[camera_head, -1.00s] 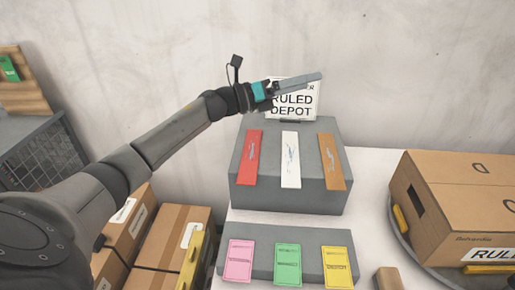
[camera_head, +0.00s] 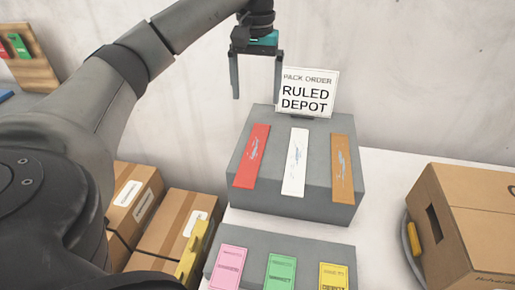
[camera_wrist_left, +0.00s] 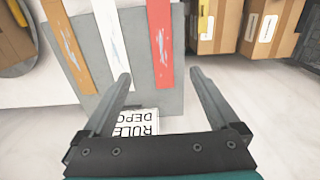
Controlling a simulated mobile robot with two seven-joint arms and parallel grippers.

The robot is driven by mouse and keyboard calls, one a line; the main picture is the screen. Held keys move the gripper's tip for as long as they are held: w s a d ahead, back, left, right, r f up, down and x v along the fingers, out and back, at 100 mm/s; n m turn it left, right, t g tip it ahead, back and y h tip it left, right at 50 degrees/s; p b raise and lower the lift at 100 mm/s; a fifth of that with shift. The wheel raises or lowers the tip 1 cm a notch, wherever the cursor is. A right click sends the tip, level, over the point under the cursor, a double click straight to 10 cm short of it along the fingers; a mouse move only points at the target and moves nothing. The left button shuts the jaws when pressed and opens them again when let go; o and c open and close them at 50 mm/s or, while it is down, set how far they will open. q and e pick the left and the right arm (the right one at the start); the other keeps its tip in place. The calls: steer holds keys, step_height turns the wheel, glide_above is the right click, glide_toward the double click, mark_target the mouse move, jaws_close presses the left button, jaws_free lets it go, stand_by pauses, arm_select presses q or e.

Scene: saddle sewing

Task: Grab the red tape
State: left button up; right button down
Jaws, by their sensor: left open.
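The red tape (camera_head: 251,156) is a flat red strip lying on the left part of the grey block's sloped top. A white strip (camera_head: 296,162) and a brown strip (camera_head: 342,165) lie to its right. My left gripper (camera_head: 257,94) is open and empty, fingers pointing down, above and behind the red tape. In the left wrist view the red tape (camera_wrist_left: 160,42) lies beyond the fingertips, between their lines and nearer the right finger. My left gripper (camera_wrist_left: 160,80) touches nothing there. My right gripper is not in view.
The grey block (camera_head: 300,204) stands on a white table. A "RULED DEPOT" sign (camera_head: 308,92) stands behind it, close to my left gripper. Pink (camera_head: 229,264), green (camera_head: 280,271) and yellow cards lie in front. A cardboard box (camera_head: 465,225) stands at right.

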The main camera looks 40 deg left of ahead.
arm_select(q)
steer(key=b, duration=0.2)
glide_above(254, 151)
steer(key=f, duration=0.9)
steer(key=shift+w+d+f, duration=0.1)
steer(key=shift+w, duration=0.1)
steer(key=shift+s+f+b, duration=0.2)
steer(key=shift+f+b, duration=0.4)
steer(key=shift+f, duration=2.25)
steer(key=shift+c, duration=0.2)
steer(key=c, duration=1.4)
